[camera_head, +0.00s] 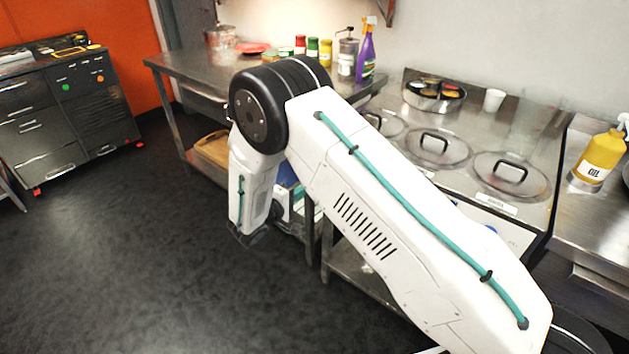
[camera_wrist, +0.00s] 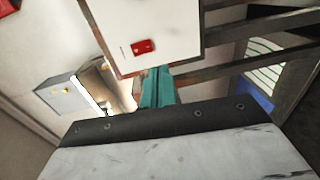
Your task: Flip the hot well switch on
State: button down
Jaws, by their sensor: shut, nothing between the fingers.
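The hot well is the steel counter unit (camera_head: 462,117) with several round lids with black handles, right of centre in the head view. My forearm covers much of its front. In the wrist view, a white panel (camera_wrist: 180,35) with a dark rim fills the top middle. A small red switch (camera_wrist: 143,47) sits on it, with a short dark mark to its left. I cannot tell whether it is on. My gripper (camera_wrist: 157,76) shows as teal fingers, shut and empty, just below the switch near the panel's lower edge. Contact cannot be told. In the head view the fingers are not clearly visible.
A steel table (camera_head: 205,68) with a purple spray bottle (camera_head: 366,52) and jars stands behind my arm. A yellow oil bottle (camera_head: 601,157) stands at the right. A grey cabinet (camera_head: 68,100) is at the far left. The dark floor (camera_head: 110,250) at left is clear.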

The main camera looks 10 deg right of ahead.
jog(key=shift+f+v, duration=0.15)
jog(key=shift+v, duration=0.6)
jog(key=shift+f+v, duration=0.2)
jog(key=shift+v, duration=0.6)
jog(key=s+d+n+g, duration=0.2)
jog(key=s+d+g, duration=0.2)
jog(key=s, duration=0.2)
jog(key=s+d+r+m+g+y, duration=0.1)
jog(key=s+d+r+m+y, duration=0.2)
jog(key=s+r, duration=0.7)
jog(key=s+d+r+m+g+y, duration=0.2)
jog(key=s+d+r+y, duration=0.3)
jog(key=s+r, duration=0.6)
jog(key=s+d+r+m+g+y, duration=0.1)
jog(key=s+d+r+m+y, duration=0.3)
jog(key=s+r, duration=0.6)
jog(key=shift+s+r+g+y, duration=0.3)
jog(key=shift+s+y, duration=0.5)
jog(key=shift+s, duration=1.2)
